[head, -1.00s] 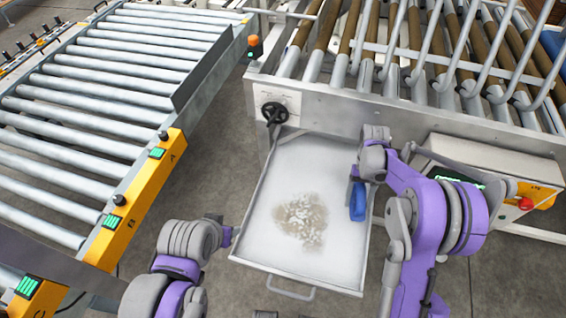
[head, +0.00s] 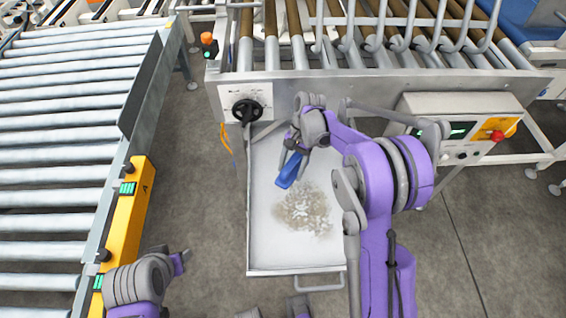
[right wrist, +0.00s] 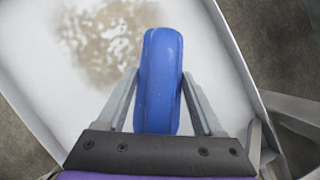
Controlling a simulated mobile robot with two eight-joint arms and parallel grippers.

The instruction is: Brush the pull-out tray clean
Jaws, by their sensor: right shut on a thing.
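The pull-out tray (head: 262,243) is white and shallow, with a metal rim and a front handle. A patch of brownish dust and pale bits (head: 305,208) lies on its middle; the patch also shows in the right wrist view (right wrist: 105,45). My right gripper (head: 294,153) is shut on a blue brush (head: 288,172), over the tray behind and left of the patch. The brush's blue body (right wrist: 160,80) sits between the two fingers; its bristles are hidden. I cannot tell whether it touches the tray. My left gripper (head: 182,260) is left of the tray, apart from it, its jaws unclear.
A roller conveyor with a yellow side panel (head: 125,235) runs along the left. The roller machine frame (head: 330,90) with a black handwheel (head: 247,110) stands behind the tray. A control box (head: 470,120) is at the right. Floor is clear left of the tray.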

